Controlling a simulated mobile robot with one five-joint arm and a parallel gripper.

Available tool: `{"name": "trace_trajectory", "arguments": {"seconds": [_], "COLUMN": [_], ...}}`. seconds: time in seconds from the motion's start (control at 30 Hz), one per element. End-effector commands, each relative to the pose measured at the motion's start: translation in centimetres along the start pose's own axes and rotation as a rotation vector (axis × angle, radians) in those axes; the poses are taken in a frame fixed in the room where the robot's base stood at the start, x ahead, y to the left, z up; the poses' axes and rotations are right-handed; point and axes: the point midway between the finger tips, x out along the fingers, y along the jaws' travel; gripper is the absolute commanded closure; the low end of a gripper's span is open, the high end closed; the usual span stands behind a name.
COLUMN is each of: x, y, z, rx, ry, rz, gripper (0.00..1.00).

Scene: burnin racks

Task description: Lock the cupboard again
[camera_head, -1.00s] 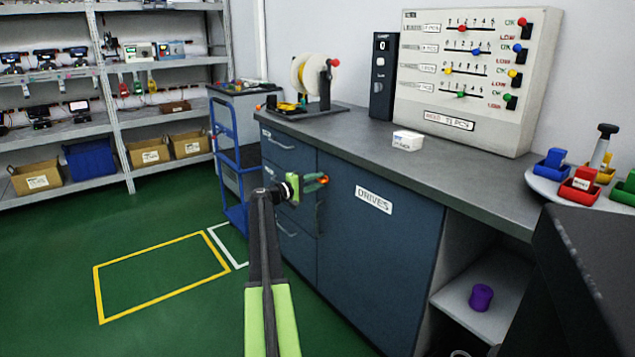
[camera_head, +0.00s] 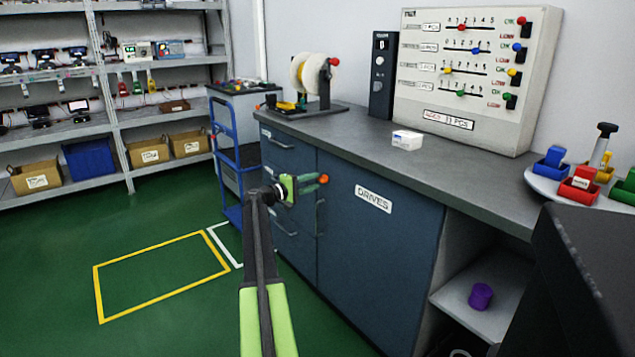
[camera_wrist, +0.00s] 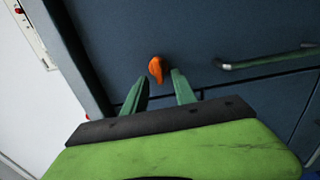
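The blue-grey cupboard door labelled DRIVES (camera_head: 385,255) stands shut under the counter. A small orange lock piece (camera_head: 323,178) sits near its upper left edge. In the wrist view the orange piece (camera_wrist: 156,70) sticks out from the door, elongated and slightly tilted. My gripper (camera_head: 308,183) is at the door's left edge, by the orange piece. In the wrist view my gripper (camera_wrist: 160,85) is open, its green fingers apart, with the orange piece just past and between the tips. I cannot tell whether a finger touches it. The door's bar handle (camera_wrist: 265,60) is to the right.
Drawers (camera_head: 288,190) are left of the door. An open shelf with a purple spool (camera_head: 481,296) is on the right. The counter holds a white box (camera_head: 407,139) and a panel (camera_head: 470,80). A blue trolley (camera_head: 230,160) stands behind. Green floor at left is clear.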

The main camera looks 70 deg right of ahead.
Motion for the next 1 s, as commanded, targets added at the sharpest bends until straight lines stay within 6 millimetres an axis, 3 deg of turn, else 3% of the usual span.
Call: {"name": "trace_trajectory", "arguments": {"seconds": [0.3,0.5,0.7,1.0], "x": [-9.3,-13.3,-14.8,-14.8], "y": [0.0,0.0,0.0,0.0], "z": [0.2,0.2,0.3,0.2], "rx": [0.0,0.0,0.0,0.0], "ry": [0.002,-0.001,-0.004,-0.003], "rz": [-0.001,-0.001,-0.001,-0.001], "gripper": [0.67,0.67,0.67,0.67]}}
